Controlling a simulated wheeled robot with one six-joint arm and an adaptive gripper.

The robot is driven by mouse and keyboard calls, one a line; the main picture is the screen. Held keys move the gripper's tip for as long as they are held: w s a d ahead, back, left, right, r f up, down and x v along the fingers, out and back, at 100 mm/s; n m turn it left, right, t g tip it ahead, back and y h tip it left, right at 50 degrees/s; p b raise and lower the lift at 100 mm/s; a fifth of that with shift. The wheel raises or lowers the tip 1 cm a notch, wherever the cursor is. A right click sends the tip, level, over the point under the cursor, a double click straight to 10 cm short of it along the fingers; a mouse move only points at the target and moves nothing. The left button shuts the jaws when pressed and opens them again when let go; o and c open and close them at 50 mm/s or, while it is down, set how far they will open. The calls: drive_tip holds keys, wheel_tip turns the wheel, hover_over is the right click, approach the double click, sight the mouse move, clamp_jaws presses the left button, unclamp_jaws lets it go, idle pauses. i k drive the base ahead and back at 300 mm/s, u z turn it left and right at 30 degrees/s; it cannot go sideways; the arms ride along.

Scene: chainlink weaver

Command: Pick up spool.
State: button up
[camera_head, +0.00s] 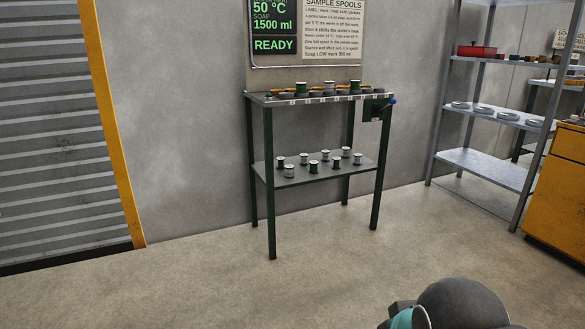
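Several small spools stand upright on a green-legged stand against the wall. On its lower shelf (305,177) are green spools such as one in the front row (313,167) and pale ones such as one at the front left (289,171). On its top (268,99) stand a green spool at the left (301,88), a pale spool in the middle (329,88) and a green spool at the right (355,87). The pictures do not tell which spool is meant. A dark rounded part of my arm shows at the bottom right; my gripper is not in view.
A sign reading READY (272,45) and a SAMPLE SPOOLS notice (334,33) hang above the stand. A blue-knobbed lever (392,101) juts from its right side. Metal shelving (483,165) and a yellow cabinet (560,185) stand right. The floor before the stand is clear.

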sight(356, 84)
drive_tip(key=u, duration=0.55)
drive_tip(key=i, duration=1.45)
drive_tip(key=u, duration=0.55)
drive_tip(key=i, duration=0.65)
drive_tip(key=z, duration=1.15)
drive_tip(key=i, duration=0.85)
drive_tip(key=z, duration=0.65)
